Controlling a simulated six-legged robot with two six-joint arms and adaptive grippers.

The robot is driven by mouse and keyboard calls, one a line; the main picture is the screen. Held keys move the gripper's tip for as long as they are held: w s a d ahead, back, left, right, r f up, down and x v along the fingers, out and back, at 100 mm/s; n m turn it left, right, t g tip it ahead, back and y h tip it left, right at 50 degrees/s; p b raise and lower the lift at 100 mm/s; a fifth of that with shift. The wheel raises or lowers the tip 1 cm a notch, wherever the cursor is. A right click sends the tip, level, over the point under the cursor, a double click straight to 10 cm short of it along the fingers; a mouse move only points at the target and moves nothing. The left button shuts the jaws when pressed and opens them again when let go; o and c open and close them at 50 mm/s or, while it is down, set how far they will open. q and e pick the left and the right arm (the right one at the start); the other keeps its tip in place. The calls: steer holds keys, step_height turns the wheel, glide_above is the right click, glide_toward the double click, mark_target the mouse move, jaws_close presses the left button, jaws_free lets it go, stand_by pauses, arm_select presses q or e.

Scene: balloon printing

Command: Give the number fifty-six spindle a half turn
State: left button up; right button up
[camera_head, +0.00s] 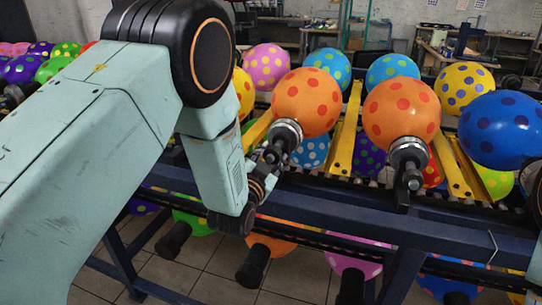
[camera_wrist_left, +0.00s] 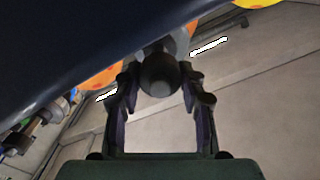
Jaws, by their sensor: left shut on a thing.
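An orange balloon with darker orange dots (camera_head: 306,102) sits on a spindle (camera_head: 287,134) at the rail. No number can be read on the spindle. My left gripper (camera_head: 265,170) is at the lower, near end of this spindle, partly covered by my own wrist. In the left wrist view the rounded dark spindle end (camera_wrist_left: 159,72) sits between the two fingers of my left gripper (camera_wrist_left: 158,88), and the gripper is shut on it. My right gripper does not show.
A second orange balloon (camera_head: 401,107) on its own spindle (camera_head: 407,165) stands to the right, then a blue balloon (camera_head: 502,130). The dark blue rail (camera_head: 340,215) runs below the spindles. More balloons hang on a lower row. Yellow bars (camera_head: 345,135) stand between balloons.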

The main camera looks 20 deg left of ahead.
arm_select(q)
steer(key=shift+w+r+m, duration=0.1)
steer(key=shift+m, duration=0.6)
steer(key=o, duration=1.1)
steer(key=shift+w, duration=0.1)
steer(key=shift+o, duration=0.2)
steer(key=shift+s, duration=0.25)
steer(key=s, duration=1.2)
steer(key=shift+a, duration=0.2)
steer(key=shift+w, duration=0.15)
